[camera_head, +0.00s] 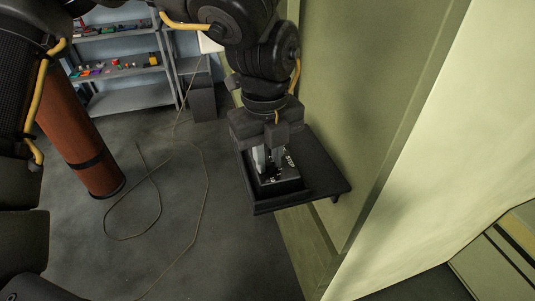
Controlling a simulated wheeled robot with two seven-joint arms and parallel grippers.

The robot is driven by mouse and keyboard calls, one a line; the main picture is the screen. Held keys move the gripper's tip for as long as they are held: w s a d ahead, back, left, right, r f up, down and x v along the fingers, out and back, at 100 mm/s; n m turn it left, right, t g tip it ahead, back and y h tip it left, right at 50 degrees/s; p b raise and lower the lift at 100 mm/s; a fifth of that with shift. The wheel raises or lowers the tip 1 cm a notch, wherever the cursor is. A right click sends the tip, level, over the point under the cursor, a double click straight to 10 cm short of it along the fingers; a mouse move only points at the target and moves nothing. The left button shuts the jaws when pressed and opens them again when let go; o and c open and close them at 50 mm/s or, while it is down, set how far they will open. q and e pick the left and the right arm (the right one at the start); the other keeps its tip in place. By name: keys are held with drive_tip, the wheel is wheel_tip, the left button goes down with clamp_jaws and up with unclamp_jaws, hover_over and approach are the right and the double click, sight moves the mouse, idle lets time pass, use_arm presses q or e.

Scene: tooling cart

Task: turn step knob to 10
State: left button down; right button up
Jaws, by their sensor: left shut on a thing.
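A small dark box with a panel marked "STEP" (291,170) sits on a black shelf (325,183) fixed to the green wall. My left gripper (269,172) comes down from above onto this panel, with its pale fingers pointing down. It is shut on the step knob, which is mostly hidden between the fingers. The knob's pointer and the numbers on its scale are too small and covered to read. My right gripper is not in view.
The green wall (350,110) stands close on the right of the shelf. A thin cable (206,190) loops over the grey floor. A reddish-brown cylinder (75,130) stands at the left. Metal shelving (125,98) with small coloured items and a dark bin (200,98) stand behind.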

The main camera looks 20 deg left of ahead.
use_arm(q)
drive_tip(key=m+p, duration=0.1)
drive_tip(key=m, duration=0.4)
drive_tip(key=m+p, duration=0.2)
drive_tip(key=m, duration=0.2)
drive_tip(key=shift+r+m, duration=0.1)
drive_tip(key=shift+m, duration=0.2)
drive_tip(key=m+p, duration=0.1)
drive_tip(key=m, duration=0.3)
drive_tip(key=shift+p, duration=0.4)
drive_tip(key=shift+m+g+p, duration=0.3)
drive_tip(key=shift+m+p, duration=0.2)
drive_tip(key=shift+m, duration=1.5)
drive_tip(key=c, duration=1.3)
unclamp_jaws()
